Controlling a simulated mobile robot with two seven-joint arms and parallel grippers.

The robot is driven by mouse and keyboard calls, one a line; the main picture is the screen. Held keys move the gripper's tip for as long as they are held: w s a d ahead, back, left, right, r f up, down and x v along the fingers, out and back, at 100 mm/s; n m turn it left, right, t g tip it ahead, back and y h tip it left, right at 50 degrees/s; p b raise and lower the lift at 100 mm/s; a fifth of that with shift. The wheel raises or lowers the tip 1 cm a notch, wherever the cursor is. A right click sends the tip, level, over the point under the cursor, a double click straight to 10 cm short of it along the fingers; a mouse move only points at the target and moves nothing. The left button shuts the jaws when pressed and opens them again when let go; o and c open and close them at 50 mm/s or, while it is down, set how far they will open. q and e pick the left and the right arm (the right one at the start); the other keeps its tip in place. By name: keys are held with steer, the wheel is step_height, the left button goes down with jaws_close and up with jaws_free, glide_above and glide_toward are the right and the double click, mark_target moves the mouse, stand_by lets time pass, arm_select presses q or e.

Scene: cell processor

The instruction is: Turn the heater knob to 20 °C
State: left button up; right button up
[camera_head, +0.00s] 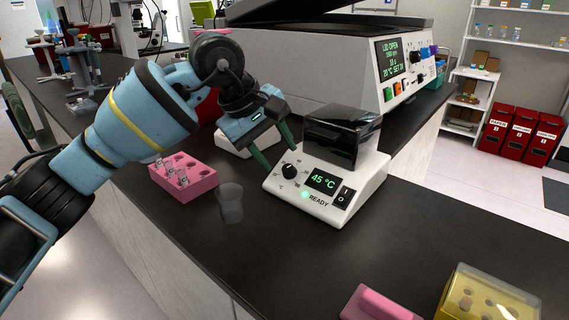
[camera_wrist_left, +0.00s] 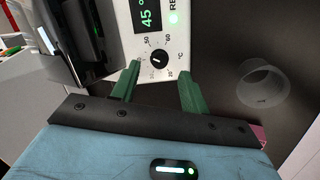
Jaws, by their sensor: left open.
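The white heater (camera_head: 318,200) stands on the black bench with its dark lid (camera_head: 343,135) down. Its green display (camera_head: 323,181) reads 45 °C, with a READY light lit beside it. The black heater knob (camera_head: 289,171) is on the left of the front panel. In the left wrist view, the knob (camera_wrist_left: 159,59) shows a white pointer line and a scale with marks such as 50 and 60. My left gripper (camera_head: 277,156) is open, its two green fingers just short of the knob, one to each side in the wrist view (camera_wrist_left: 157,85). I see no contact. My right gripper does not show.
A clear cup (camera_head: 230,203) and a pink tube rack (camera_head: 186,178) stand left of the heater. A large centrifuge (camera_head: 330,65) with a raised lid is behind. A pink block (camera_head: 376,305) and a yellow box (camera_head: 487,297) lie front right. Bench in front of the heater is clear.

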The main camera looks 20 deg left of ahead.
mark_target(287, 168)
arm_select(q)
steer(key=shift+x, duration=2.2)
steer(key=shift+r, duration=0.1)
jaws_close()
